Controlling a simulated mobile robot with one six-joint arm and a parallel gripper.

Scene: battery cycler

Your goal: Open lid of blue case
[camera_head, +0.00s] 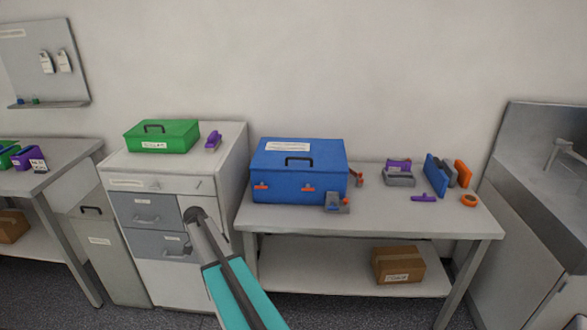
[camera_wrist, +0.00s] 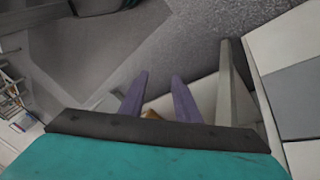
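The blue case (camera_head: 300,187) stands on the grey table in the head view. Its lid is closed, with a black handle (camera_head: 298,160) and a white label on top. Two orange latches (camera_head: 261,187) show on its front face. My gripper (camera_wrist: 160,76) shows in the wrist view as two purple fingers held apart with nothing between them. It points at the floor area beside furniture, away from the case. In the head view my arm reaches up in front of the drawer cabinet, left of the case; the fingers do not show there.
Purple, grey, blue and orange items sit on the right of the table (camera_head: 370,222). A green case (camera_head: 162,136) is on the cabinet (camera_head: 228,160). A cardboard box (camera_head: 397,264) lies on the lower shelf.

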